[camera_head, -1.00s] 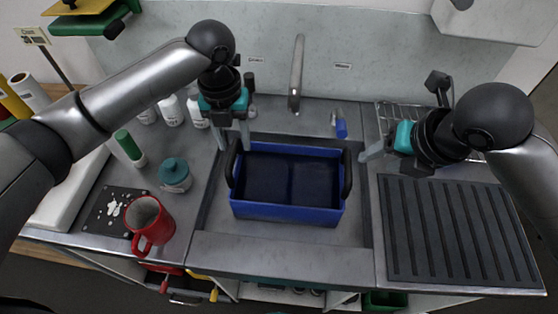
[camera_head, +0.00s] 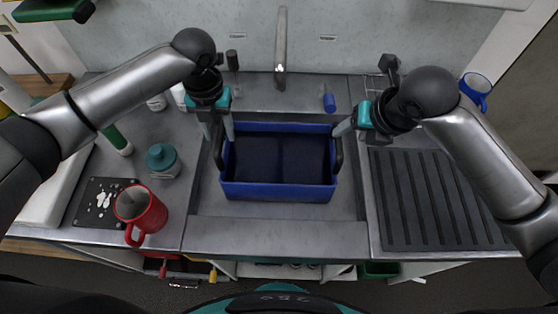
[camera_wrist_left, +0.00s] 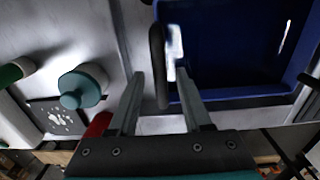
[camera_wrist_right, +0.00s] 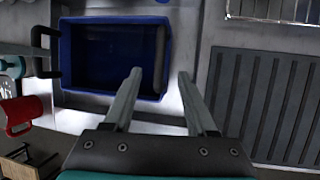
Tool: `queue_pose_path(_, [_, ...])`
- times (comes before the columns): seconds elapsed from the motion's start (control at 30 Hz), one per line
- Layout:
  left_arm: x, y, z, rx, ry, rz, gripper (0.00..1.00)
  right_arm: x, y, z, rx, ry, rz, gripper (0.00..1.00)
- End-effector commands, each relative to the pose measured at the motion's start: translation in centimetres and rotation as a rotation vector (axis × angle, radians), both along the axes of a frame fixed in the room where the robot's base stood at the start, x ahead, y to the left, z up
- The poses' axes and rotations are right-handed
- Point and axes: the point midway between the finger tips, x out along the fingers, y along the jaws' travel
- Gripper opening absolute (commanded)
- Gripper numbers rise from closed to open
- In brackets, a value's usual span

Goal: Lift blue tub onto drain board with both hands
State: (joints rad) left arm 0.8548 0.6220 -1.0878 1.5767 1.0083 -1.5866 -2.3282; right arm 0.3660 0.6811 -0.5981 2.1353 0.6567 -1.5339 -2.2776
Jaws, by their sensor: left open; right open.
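The blue tub (camera_head: 278,191) sits in the sink, its black handles at its left and right sides. It also shows in the left wrist view (camera_wrist_left: 235,50) and the right wrist view (camera_wrist_right: 110,92). My left gripper (camera_head: 219,136) is open at the left handle (camera_wrist_left: 158,65), which lies between its fingers in the left wrist view. My right gripper (camera_head: 347,128) is open, close to the right handle (camera_head: 337,155); contact cannot be told. The dark ridged drain board (camera_head: 440,205) is right of the sink and bare. It also shows in the right wrist view (camera_wrist_right: 278,105).
A red mug (camera_head: 140,212) and a teal-lidded jar (camera_head: 162,161) stand on the left counter. The faucet (camera_head: 281,45) rises behind the tub. A blue mug (camera_head: 476,88) and a wire rack (camera_head: 376,84) are behind the drain board.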

Motion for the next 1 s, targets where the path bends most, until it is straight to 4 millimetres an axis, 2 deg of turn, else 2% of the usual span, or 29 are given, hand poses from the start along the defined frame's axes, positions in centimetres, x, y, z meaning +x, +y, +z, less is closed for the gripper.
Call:
queue_pose_path(0.03, [-0.1, -0.1, -1.1, 0.000, 0.004, 0.000, 0.49, 0.3, 0.3, -1.0, 0.003, 0.006, -0.002, 0.57])
queue_pose_path(0.2, [-0.1, -0.1, -4.1, -0.001, 0.004, 0.000, 0.49, 1.5, 0.8, -3.8, 0.003, 0.005, -0.002, 0.57])
queue_pose_path(0.4, [0.0, -0.1, -6.7, -0.001, 0.001, 0.000, 0.49, 2.5, 1.3, -6.1, 0.002, 0.001, -0.001, 0.57])
queue_pose_path(0.6, [0.0, 0.0, -7.8, -0.001, -0.001, 0.000, 0.49, 3.0, 1.5, -7.1, 0.001, 0.001, 0.001, 0.57])
queue_pose_path(0.93, [0.0, 0.0, -8.0, -0.001, -0.001, 0.000, 0.49, 3.0, 1.5, -7.3, 0.000, 0.000, 0.001, 0.57])
queue_pose_path(1.0, [0.0, 0.0, -8.0, -0.001, -0.001, 0.000, 0.41, 3.0, 1.5, -7.3, 0.000, 0.000, 0.001, 0.49])
